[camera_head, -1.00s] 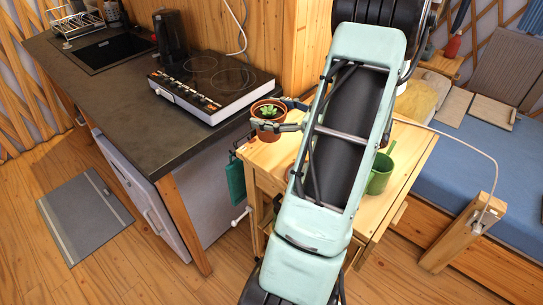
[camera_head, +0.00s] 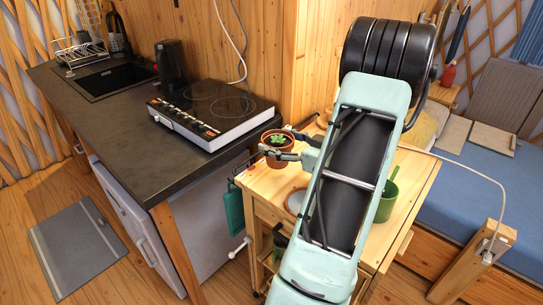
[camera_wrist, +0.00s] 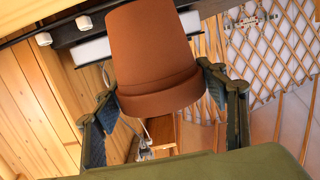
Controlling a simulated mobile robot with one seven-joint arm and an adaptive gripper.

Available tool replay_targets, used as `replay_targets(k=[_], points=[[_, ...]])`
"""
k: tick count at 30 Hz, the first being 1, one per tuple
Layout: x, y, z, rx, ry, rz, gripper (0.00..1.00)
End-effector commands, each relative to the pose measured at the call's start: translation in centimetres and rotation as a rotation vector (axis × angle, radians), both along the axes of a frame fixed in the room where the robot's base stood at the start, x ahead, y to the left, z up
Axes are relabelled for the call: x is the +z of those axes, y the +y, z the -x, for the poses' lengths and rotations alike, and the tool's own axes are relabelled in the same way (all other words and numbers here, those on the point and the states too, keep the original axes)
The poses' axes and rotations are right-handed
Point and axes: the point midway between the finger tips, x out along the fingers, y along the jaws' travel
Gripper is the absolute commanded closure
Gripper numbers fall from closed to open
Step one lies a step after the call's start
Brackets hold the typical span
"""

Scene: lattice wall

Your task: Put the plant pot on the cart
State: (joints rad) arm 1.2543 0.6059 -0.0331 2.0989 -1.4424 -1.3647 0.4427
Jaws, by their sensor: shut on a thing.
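The plant pot (camera_head: 276,153) is terracotta with a small green succulent in it. In the head view it shows over the back left part of the wooden cart (camera_head: 257,187), right of the counter's edge. My gripper (camera_head: 283,147) is shut on the pot, with a finger on each side. The wrist view shows the pot (camera_wrist: 155,50) between the two dark fingers. The pot looks upright and held above the cart top; its exact height is hard to tell. My arm hides much of the cart's middle.
A green cup-like container (camera_head: 386,203) stands on the cart's right side. The dark counter (camera_head: 110,130) with a cooktop (camera_head: 215,108) is at left. A blue bed (camera_head: 470,195) is at right.

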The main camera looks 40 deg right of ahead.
Motion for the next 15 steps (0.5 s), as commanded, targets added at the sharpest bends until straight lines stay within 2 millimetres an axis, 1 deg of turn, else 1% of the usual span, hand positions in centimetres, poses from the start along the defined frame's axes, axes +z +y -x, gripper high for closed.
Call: replay_targets(k=[1,3,8,10,11,15], points=[[-0.6,0.2,-0.6,0.002,-0.002,0.0,0.68],[-1.2,0.3,-1.0,0.002,-0.002,0.0,0.68],[-1.8,0.4,-1.6,0.001,-0.002,0.003,0.68],[-2.5,0.5,-2.1,0.001,-0.002,0.001,0.68],[-2.8,0.6,-2.3,0.002,-0.002,0.0,0.68],[-5.0,0.5,-2.1,0.0,-0.001,0.0,0.68]])
